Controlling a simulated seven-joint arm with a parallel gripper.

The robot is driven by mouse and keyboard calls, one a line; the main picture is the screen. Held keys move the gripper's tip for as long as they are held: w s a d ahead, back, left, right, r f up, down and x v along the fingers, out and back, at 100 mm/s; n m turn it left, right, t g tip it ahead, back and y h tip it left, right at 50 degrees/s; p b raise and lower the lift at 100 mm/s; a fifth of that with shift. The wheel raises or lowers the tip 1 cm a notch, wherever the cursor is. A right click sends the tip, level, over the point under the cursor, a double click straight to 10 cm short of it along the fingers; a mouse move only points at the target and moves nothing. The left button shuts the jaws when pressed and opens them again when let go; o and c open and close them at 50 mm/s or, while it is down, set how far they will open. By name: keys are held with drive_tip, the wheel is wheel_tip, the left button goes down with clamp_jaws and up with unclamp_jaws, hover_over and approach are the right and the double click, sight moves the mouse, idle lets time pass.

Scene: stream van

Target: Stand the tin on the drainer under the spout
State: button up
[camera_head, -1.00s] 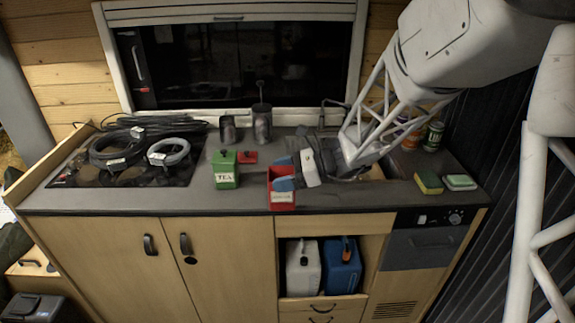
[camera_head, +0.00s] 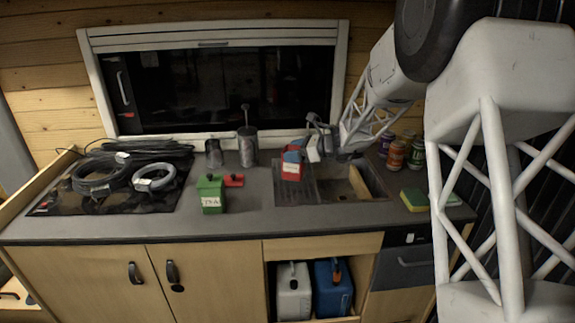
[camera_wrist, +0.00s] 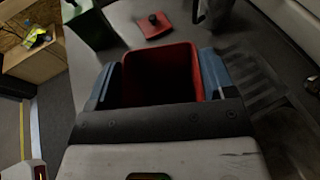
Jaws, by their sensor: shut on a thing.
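The red tin (camera_head: 291,169) with a white label is open-topped and looks about upright. It is at the left, ridged part of the sink unit, the drainer (camera_head: 303,191). I cannot tell if its base touches. My gripper (camera_head: 293,153) is shut on the tin, its blue fingers on either side of it. In the wrist view the tin (camera_wrist: 160,75) sits between the fingers, its inside dark, and the drainer's grooves (camera_wrist: 252,82) lie to its right. The spout (camera_head: 316,121) rises behind the sink, partly hidden by my gripper and arm.
A green TEA tin (camera_head: 211,194) and a red lid (camera_head: 234,180) stand left of the drainer. Dark metal canisters (camera_head: 247,148) are behind. The sink basin (camera_head: 361,184) is to the right, with several cans (camera_head: 396,155) beyond. Coiled cables (camera_head: 100,182) lie far left.

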drive_tip(key=shift+w+d+t, duration=0.3)
drive_tip(key=shift+w+d, duration=0.05)
drive_tip(key=shift+w, duration=0.35)
drive_tip(key=w+a+f, duration=0.1)
drive_tip(key=w, duration=1.4)
drive_tip(key=shift+w+a+f, duration=0.2)
drive_tip(key=shift+w, duration=0.2)
drive_tip(key=shift+f, duration=1.75)
drive_tip(key=shift+f, duration=0.1)
